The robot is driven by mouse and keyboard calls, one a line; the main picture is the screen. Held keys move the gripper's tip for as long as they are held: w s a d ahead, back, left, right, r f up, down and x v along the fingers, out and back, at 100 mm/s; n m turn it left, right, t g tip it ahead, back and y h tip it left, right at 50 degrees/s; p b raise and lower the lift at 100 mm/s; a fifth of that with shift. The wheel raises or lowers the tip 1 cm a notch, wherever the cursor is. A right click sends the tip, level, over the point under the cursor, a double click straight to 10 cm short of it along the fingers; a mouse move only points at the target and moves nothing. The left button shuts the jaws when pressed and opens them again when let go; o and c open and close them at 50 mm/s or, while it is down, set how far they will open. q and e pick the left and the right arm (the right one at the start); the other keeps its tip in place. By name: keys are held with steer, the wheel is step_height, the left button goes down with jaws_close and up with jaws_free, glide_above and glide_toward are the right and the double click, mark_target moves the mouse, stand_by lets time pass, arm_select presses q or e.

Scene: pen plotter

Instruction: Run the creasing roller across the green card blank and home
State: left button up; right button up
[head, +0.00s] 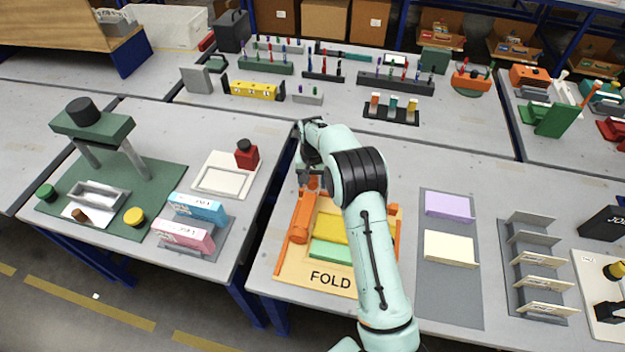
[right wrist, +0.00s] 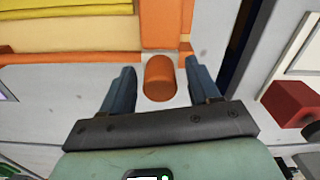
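The green card blank (head: 330,252) lies on the orange fold station marked FOLD (head: 290,272), in front of a yellow piece (head: 332,228). The yellow piece also shows at the top left of the right wrist view (right wrist: 60,12). My right gripper (head: 311,178) is at the station's far left corner. In the right wrist view its fingers (right wrist: 160,82) stand open on either side of an upright orange knob (right wrist: 160,76), with gaps on both sides. The knob appears to be the creasing roller's handle. My right arm hides the station's right part. My left gripper is not in view.
Left, across a gap between tables, are a white tray with a red-and-black stamp (head: 246,155) and a green press (head: 95,125). Right of the station, a grey mat (head: 452,300) holds purple (head: 450,205) and cream (head: 450,248) cards. A slotted rack (head: 535,262) stands farther right.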

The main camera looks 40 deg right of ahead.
jaws_close()
steer(key=s+d+b, duration=0.1)
steer(key=s+d, duration=0.1)
steer(key=s+d+b, duration=0.1)
steer(key=s+d, duration=0.1)
steer(key=s, duration=0.1)
steer(key=s+d+b, duration=0.1)
steer(key=s+d, duration=0.1)
steer(key=shift+s+d+f, duration=0.1)
steer(key=shift+s+f, duration=0.05)
steer(key=shift+s, duration=0.25)
steer(key=s+d, duration=0.2)
steer(key=s+d+b, duration=0.1)
steer(key=s+d, duration=0.1)
steer(key=s, duration=0.1)
steer(key=s+d, duration=0.2)
steer(key=s, duration=0.1)
steer(key=shift+s+d+b, duration=0.1)
steer(key=shift+d+b, duration=0.15)
steer(key=shift+b, duration=0.15)
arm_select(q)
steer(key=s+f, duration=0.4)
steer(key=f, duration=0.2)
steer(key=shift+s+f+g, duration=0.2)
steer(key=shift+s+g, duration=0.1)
arm_select(e)
steer(key=shift+s+d, duration=0.35)
steer(key=shift+s, duration=0.05)
